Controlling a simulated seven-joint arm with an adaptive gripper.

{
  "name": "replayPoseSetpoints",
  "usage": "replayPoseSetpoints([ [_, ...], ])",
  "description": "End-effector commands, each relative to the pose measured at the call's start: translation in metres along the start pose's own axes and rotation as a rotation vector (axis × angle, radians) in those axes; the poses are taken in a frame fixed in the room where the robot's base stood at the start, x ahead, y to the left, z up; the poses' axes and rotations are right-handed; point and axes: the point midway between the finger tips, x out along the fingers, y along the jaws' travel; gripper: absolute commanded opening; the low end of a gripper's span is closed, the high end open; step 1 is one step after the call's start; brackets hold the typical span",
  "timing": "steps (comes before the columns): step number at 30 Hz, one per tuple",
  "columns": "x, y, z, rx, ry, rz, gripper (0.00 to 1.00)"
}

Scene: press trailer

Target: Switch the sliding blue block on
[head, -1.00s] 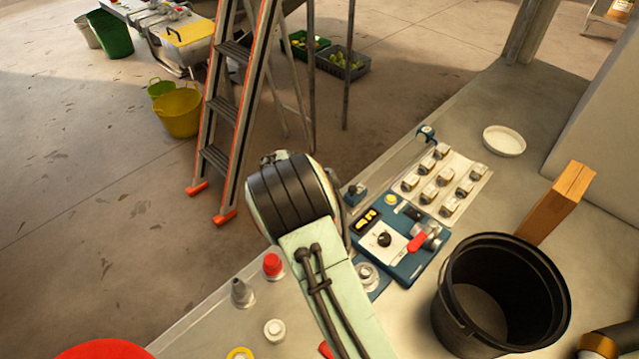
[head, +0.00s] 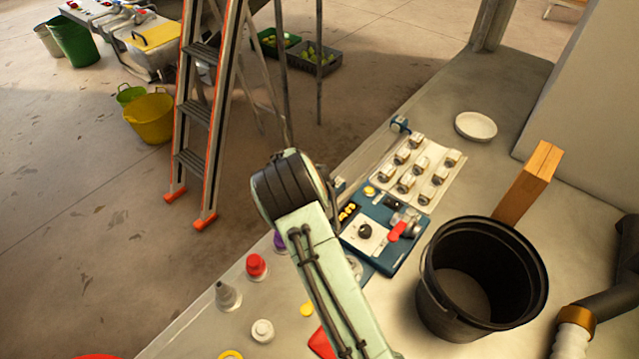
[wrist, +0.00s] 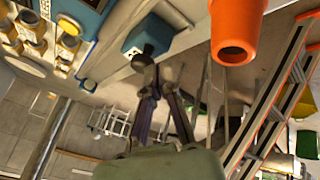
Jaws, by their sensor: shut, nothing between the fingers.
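A small blue block (wrist: 150,32) with a dark round knob shows at the top middle of the wrist view, on the pale bench edge. Which way the block is slid is not clear.
A blue control panel (head: 377,250) with a red-handled lever lies right of my arm, near a white switch plate (head: 440,160). A black bucket (head: 427,290) stands on the bench. Red and grey knobs line the left edge. An orange object (wrist: 235,30) is close in the wrist view.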

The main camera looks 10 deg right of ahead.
Motion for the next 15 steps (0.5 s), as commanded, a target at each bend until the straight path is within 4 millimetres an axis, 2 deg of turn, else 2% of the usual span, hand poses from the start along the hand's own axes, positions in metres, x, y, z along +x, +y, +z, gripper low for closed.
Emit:
replayPoseSetpoints([
  [9,0.045,0.060,-0.033,0.005,0.000,0.005,0.00],
  [15,0.066,0.086,-0.048,0.002,-0.002,0.003,0.00],
])
